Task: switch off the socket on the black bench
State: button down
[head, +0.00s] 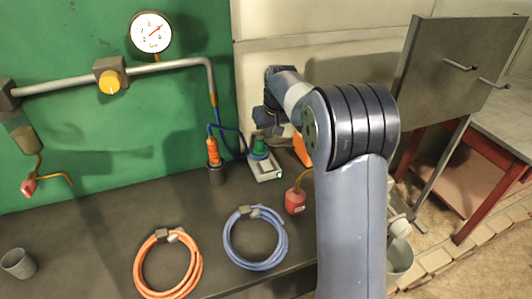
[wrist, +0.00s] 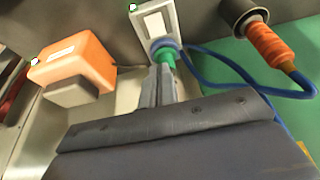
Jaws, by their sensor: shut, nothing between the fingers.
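The socket (head: 267,172) is a pale box on the black bench (head: 110,235), near the green wall. In the wrist view the socket (wrist: 155,20) shows a white rocker switch and a small lit green lamp at its edge. A green plug (head: 259,146) with a blue collar and blue cable stands in it; the plug also shows in the wrist view (wrist: 167,57). My gripper (wrist: 158,75) is shut and empty, its fingertips pointing toward the socket and overlapping the plug's side in the picture. In the head view my gripper (head: 267,122) is above the plug. Contact cannot be told.
An orange box (wrist: 75,65) with a grey block and green lamp lies left in the wrist view. An orange plug (head: 213,152) sits in a dark holder beside the socket.

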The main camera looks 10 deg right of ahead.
jog(key=p, duration=0.3)
send_near(265, 162)
jog(key=x, duration=0.5)
jog(key=shift+w+a, duration=0.1)
jog(key=shift+w, duration=0.1)
jog(key=shift+f, duration=0.75)
jog(key=shift+w+f, duration=0.1)
jog(key=shift+f, duration=0.05)
jog(key=shift+f+b, duration=0.2)
jog(key=shift+b, duration=0.1)
jog(key=shift+r, duration=0.15)
